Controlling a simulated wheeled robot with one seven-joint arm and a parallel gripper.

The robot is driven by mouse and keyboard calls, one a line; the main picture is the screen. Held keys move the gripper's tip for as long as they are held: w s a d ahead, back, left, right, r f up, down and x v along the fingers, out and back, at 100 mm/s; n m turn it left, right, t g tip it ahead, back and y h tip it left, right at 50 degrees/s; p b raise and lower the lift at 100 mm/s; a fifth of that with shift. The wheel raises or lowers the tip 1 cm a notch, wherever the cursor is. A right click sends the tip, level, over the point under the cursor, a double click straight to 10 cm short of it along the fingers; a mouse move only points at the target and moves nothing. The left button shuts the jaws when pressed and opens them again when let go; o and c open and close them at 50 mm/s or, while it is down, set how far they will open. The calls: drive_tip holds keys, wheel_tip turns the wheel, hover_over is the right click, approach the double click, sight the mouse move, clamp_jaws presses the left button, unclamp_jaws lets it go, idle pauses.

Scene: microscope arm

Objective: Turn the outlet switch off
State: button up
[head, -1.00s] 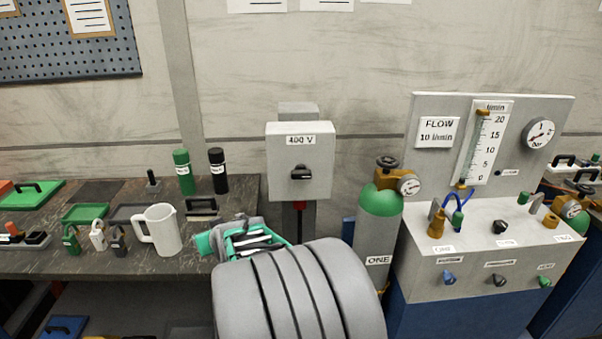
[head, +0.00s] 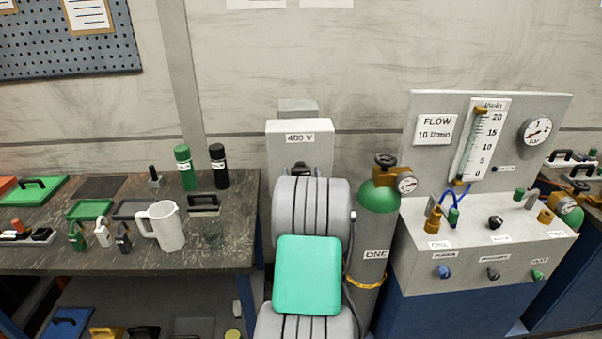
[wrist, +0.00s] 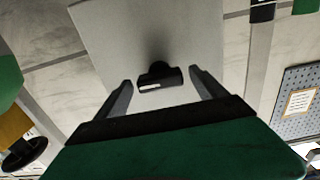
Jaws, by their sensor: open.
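The outlet switch is a grey wall box (head: 300,142) labelled "400 V". Its black rotary handle (wrist: 160,76) shows in the wrist view, with a white mark on its bar, which lies nearly level across the picture. In the head view my arm covers the box's lower part and most of the handle. My gripper (wrist: 161,77) is open and faces the box front, with one finger on each side of the handle. There are visible gaps between fingers and handle; I cannot tell how far the fingertips are from the box face.
A green-topped gas cylinder (head: 379,195) with a brass regulator stands close to the right of my arm. The flow panel bench (head: 480,240) is farther right. At left a dark bench (head: 130,255) holds a white jug (head: 165,226), padlocks and bottles.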

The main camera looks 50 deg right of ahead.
drive_tip(key=shift+c, duration=0.2)
drive_tip(key=c, duration=1.3)
